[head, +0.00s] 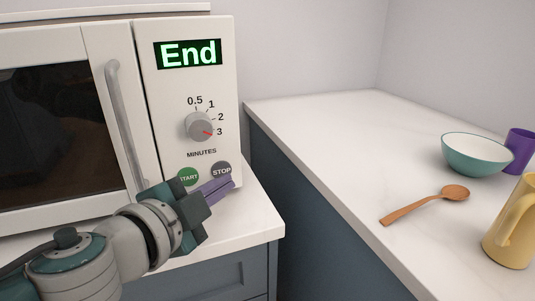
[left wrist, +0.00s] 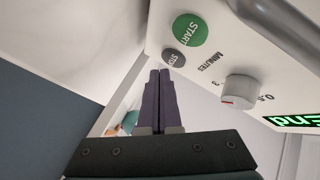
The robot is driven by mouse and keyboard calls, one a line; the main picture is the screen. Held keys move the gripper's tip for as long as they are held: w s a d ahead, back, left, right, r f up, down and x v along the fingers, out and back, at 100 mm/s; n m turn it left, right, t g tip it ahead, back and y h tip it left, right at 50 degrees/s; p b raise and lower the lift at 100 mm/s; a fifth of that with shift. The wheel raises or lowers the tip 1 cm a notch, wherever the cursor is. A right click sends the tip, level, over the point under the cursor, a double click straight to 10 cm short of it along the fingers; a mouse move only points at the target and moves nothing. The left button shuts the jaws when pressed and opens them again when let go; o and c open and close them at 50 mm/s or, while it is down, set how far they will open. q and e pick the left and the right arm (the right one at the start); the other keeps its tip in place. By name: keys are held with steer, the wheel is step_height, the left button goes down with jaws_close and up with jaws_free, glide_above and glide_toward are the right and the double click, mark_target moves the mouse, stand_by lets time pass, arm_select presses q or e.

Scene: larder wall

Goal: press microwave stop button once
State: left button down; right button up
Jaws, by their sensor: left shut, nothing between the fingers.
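The white microwave (head: 168,100) stands on the counter at the left, its door shut and its display (head: 188,54) reading "End". The grey round stop button (head: 222,170) is at the lower right of the panel, beside the green start button (head: 188,176). Both also show in the left wrist view, the stop button (left wrist: 174,59) and the start button (left wrist: 190,29). My left gripper (head: 231,183) is shut and empty, its purple fingertips just below the stop button. In the left wrist view the fingertips (left wrist: 160,72) end close beside it; I cannot tell whether they touch. My right gripper is not in view.
The timer knob (head: 199,126) sits above the buttons, its red mark near 3. The vertical door handle (head: 126,125) is left of the panel. On the right counter (head: 320,130) are a teal bowl (head: 476,158), a purple cup (head: 520,150), a wooden spoon (head: 425,204) and a yellow jug (head: 511,225).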

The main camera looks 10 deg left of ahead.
arm_select(q)
steer(key=shift+w, duration=0.1)
stand_by(0.3)
steer(key=shift+w+a, duration=0.25)
steer(key=shift+w, duration=0.05)
steer(key=shift+w+a, duration=0.2)
steer(key=shift+w, duration=0.1)
stand_by(0.7)
steer(key=shift+s, duration=0.1)
steer(key=shift+s+d, duration=0.4)
steer(key=shift+s, duration=0.2)
steer(key=shift+s+d, duration=0.75)
steer(key=shift+s, duration=0.3)
steer(key=shift+s+d, duration=0.7)
steer(key=shift+s, duration=0.3)
steer(key=shift+r, duration=0.1)
